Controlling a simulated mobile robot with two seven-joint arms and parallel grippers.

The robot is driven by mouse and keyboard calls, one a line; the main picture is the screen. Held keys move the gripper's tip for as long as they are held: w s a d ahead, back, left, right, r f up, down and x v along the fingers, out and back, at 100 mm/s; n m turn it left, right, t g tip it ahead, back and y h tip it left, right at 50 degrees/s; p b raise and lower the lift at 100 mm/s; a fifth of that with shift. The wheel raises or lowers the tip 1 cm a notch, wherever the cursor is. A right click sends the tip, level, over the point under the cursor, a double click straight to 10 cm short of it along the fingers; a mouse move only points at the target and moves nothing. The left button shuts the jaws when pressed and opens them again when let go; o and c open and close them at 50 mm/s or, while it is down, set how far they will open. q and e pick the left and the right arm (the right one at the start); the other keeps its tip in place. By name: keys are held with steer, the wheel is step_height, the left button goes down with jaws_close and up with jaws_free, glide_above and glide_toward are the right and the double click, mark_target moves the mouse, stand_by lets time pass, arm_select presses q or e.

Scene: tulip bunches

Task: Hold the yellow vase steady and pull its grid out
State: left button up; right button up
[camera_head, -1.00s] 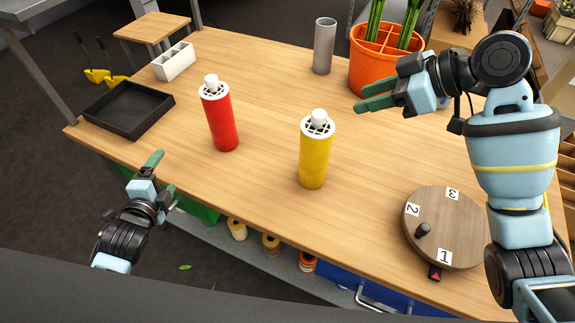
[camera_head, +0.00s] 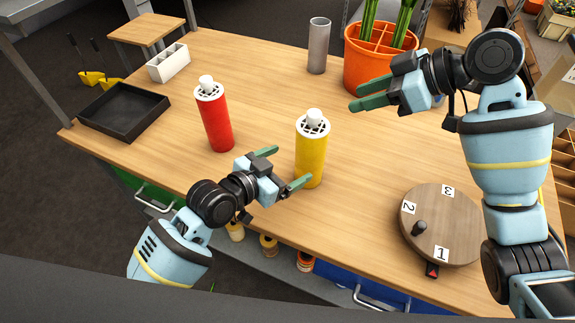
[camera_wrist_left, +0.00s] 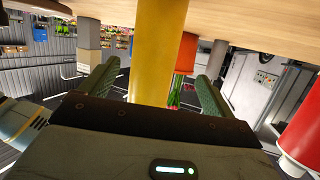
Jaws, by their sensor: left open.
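The yellow vase (camera_head: 311,160) stands upright on the table, with a white grid and white knob (camera_head: 313,118) in its top. My left gripper (camera_head: 283,167) is open and low at the vase's left side, pointing at it. In the left wrist view the yellow vase (camera_wrist_left: 158,45) appears between the two green fingers, ahead of the palm; no contact shows. One fingertip overlaps the vase's lower left edge in the head view. My right gripper (camera_head: 357,98) is open and empty above the table, to the right of and beyond the vase.
A red vase (camera_head: 214,120) with a similar grid stands left of the yellow one. A numbered wooden turntable (camera_head: 455,225) lies at the right. A grey cylinder (camera_head: 318,48), an orange pot (camera_head: 370,70), a white divided box (camera_head: 168,62) and a black tray (camera_head: 123,112) stand farther back.

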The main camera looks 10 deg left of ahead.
mark_target(310, 156)
arm_select(q)
steer(key=shift+s+d, duration=0.15)
steer(key=shift+d, duration=0.2)
steer(key=shift+x, duration=3.9)
steer(key=c, duration=1.3)
